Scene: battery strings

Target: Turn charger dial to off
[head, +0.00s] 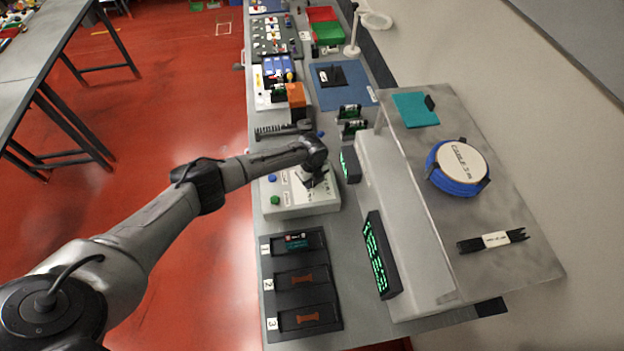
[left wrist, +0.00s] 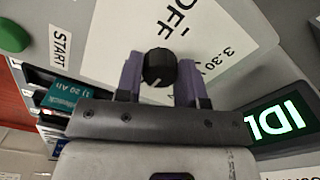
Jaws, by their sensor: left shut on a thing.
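The charger (head: 298,204) is a pale box on the bench, with a green button and a blue button on its left part. My left gripper (head: 314,182) reaches down onto it and hides the dial in the head view. In the left wrist view the round black dial (left wrist: 159,67) sits between the two purple fingers of my left gripper (left wrist: 160,75), which is shut on it. A short pale mark shows on the dial's near side, on the side away from the printed OFF. The green button (left wrist: 12,36) is beside the START label. My right gripper is not in view.
A three-slot black tray (head: 302,284) stands in front of the charger. A green-lit display (head: 380,255) and a smaller one (head: 350,164) stand to the right. A raised shelf (head: 500,240) holds a blue cable reel (head: 458,168). An orange block (head: 296,95) lies farther back.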

